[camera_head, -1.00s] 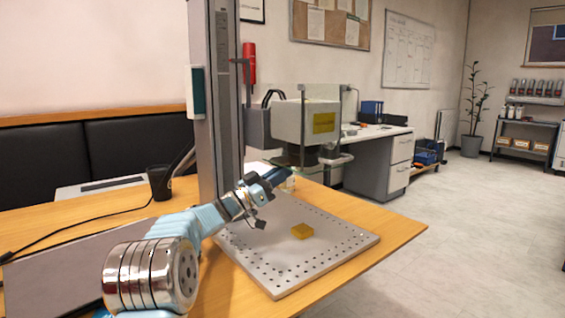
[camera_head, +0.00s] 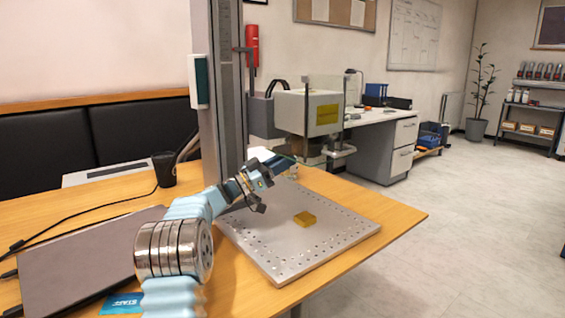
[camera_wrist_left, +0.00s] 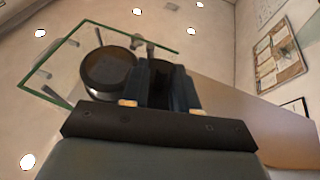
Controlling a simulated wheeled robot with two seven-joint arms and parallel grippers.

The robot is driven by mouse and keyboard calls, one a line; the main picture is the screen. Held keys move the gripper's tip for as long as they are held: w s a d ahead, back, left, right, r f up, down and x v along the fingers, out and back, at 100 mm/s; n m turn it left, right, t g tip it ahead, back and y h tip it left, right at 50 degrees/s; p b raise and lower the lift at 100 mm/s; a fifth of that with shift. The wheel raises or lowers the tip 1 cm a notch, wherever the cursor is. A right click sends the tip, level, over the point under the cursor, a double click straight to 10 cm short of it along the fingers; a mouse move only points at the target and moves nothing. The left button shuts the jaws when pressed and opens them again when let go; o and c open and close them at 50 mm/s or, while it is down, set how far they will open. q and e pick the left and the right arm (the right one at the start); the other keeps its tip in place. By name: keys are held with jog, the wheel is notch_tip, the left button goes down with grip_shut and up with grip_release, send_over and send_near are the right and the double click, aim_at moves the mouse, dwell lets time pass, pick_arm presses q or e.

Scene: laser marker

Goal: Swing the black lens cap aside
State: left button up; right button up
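The laser head (camera_head: 310,113) is a pale box with a yellow label above the bench. Its round lens housing (camera_head: 306,148) hangs below, brownish in the head view. In the left wrist view a round brownish lens in a dark ring (camera_wrist_left: 110,70) is just left of the fingers. My left gripper (camera_head: 286,162) is below and left of the housing, pointing up at it. Its two fingers (camera_wrist_left: 161,82) stand apart with a dark gap. Something dark shows at their tips; I cannot tell whether it is the black lens cap or whether it is touched.
The grey column (camera_head: 218,90) stands close to my arm. A clear green-edged pane (camera_wrist_left: 62,98) surrounds the lens area. A laptop (camera_head: 75,265) and black cup (camera_head: 164,168) are at left.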

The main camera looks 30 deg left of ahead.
pick_arm(q)
jog(key=shift+o, duration=0.8)
jog(key=s+a+b, duration=0.1)
jog(key=s+a, duration=0.3)
jog(key=s, duration=0.2)
jog(key=s+a+f+b, duration=0.1)
jog(key=s+a, duration=0.3)
jog(key=s, duration=0.2)
jog(key=shift+s, duration=0.25)
jog(key=shift+f, duration=0.1)
jog(key=shift+c, duration=0.5)
